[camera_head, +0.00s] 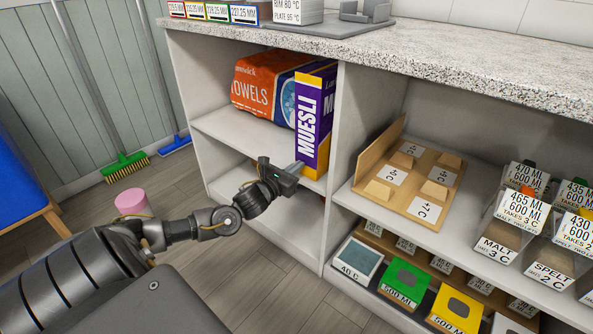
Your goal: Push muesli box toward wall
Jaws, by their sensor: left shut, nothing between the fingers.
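The muesli box (312,120) is purple and yellow and stands upright on the middle shelf of the left cabinet bay, next to the right divider. My left gripper (296,168) is shut and empty, with its fingertips at the lower front of the box. I cannot tell whether they touch it. The left arm comes in from the lower left. My right gripper is not in view.
An orange and blue towels pack (262,88) lies left of the box on the same shelf (217,124). The right bay holds a wooden tray (435,170) and several labelled containers. Brooms (125,165) stand at the left wall. A pink cylinder (131,201) is near my arm.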

